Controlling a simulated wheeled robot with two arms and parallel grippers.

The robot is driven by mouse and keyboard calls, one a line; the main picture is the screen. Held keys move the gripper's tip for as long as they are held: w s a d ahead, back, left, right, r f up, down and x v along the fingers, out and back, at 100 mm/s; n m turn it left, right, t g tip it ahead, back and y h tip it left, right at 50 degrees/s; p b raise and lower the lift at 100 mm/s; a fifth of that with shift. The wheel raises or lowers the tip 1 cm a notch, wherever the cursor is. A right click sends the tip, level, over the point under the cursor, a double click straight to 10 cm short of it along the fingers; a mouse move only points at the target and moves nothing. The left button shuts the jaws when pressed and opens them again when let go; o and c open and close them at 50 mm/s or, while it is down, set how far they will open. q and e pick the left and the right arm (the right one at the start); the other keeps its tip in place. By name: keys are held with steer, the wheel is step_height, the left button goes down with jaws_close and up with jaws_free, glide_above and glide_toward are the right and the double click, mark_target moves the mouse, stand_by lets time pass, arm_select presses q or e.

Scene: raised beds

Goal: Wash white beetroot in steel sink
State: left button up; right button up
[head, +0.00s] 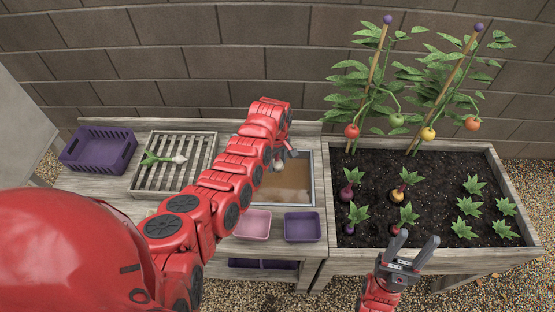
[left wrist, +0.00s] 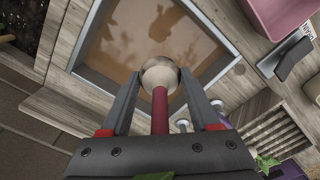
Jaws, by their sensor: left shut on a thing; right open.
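The white beetroot (left wrist: 159,72), a pale round root with a dark red stem, is between the fingers of my left gripper (left wrist: 160,84). My left gripper is shut on it. In the head view my left arm reaches over the steel sink (head: 317,185), which holds brown water (head: 285,187). The beetroot is over the water in the left wrist view; I cannot tell whether it touches it. In the head view my arm mostly hides it. My right gripper (head: 416,240) is open and empty in front of the planted bed.
A slatted rack (head: 211,150) with a white-bulbed leafy vegetable (head: 165,157) and a purple crate (head: 97,150) stand left of the sink. A pink tub (head: 252,224) and a purple tub (head: 302,227) sit in front. A soil bed (head: 440,160) with tomatoes and several root plants is at right.

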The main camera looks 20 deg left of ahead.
arm_select(q)
step_height(320, 180, down, 19)
steer(key=b, duration=1.6)
steer(key=shift+f, duration=0.15)
steer(key=d+b, duration=0.1)
steer(key=d, duration=0.1)
steer(key=w+d+b, duration=0.1)
steer(key=b, duration=0.1)
steer(key=shift+w+d+f, duration=0.1)
steer(key=shift+d, duration=0.3)
steer(key=shift+w+d, duration=0.1)
steer(key=shift+d, duration=0.25)
steer(key=shift+d+b, duration=0.2)
steer(key=shift+b, duration=0.1)
steer(key=shift+a+r, duration=0.1)
steer(key=shift+r, duration=0.1)
